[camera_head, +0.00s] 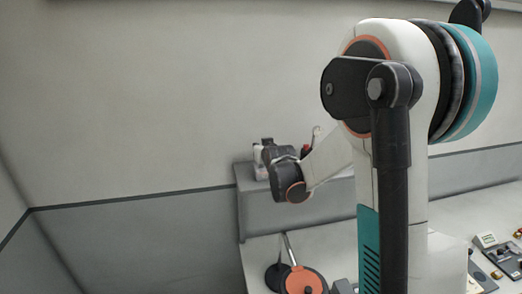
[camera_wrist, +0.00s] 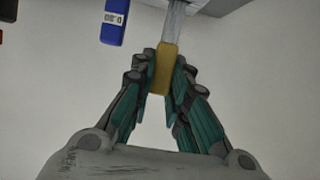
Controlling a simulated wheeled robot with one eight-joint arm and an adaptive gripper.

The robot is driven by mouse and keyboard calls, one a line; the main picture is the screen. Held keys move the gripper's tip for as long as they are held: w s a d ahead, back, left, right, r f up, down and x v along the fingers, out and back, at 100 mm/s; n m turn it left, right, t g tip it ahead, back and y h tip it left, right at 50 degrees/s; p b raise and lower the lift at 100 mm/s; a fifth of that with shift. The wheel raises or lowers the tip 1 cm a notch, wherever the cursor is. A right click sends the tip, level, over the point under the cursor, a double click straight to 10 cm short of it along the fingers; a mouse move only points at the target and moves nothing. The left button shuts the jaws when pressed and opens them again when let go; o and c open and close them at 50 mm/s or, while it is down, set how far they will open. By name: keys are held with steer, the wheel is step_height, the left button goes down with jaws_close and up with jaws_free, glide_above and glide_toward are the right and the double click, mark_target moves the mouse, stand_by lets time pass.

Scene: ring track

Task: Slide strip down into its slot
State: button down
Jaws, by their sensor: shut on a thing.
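In the wrist view, my gripper (camera_wrist: 162,78) is shut on the yellow-tan lower part of a strip (camera_wrist: 167,60). The strip's pale grey, see-through-looking part (camera_wrist: 175,20) runs up from the fingers to a grey edge at the top of the picture. I cannot tell whether it is inside a slot or only beside that edge. No slot can be made out. In the head view, my arm reaches to a grey ledge by the wall; the fingertips and the strip are hidden or too small to tell.
A blue object with a white label (camera_wrist: 115,20) hangs into the wrist view left of the strip. The grey ledge (camera_head: 285,212) stands against the wall in the head view. An orange disc (camera_head: 303,281) and control boxes (camera_head: 497,258) sit on the lower counter.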

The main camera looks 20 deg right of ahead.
steer(key=shift+f+b, duration=1.55)
steer(key=shift+f, duration=0.3)
steer(key=c, duration=1.5)
jaws_free()
steer(key=shift+o, duration=0.2)
steer(key=shift+r, duration=0.1)
steer(key=v, duration=1.2)
steer(key=shift+a, duration=0.1)
steer(key=s+a+f+g+y+b, duration=0.2)
steer(key=s+a+f+b, duration=0.5)
steer(key=s+a+b, duration=0.3)
steer(key=s+a+f+n+g+b, duration=0.2)
steer(key=s+f+b, duration=0.9)
steer(key=s+f, duration=0.7)
steer(key=shift+s+a+g+y+b, duration=0.35)
steer(key=shift+s+a+g, duration=0.45)
steer(key=shift+g, duration=0.4)
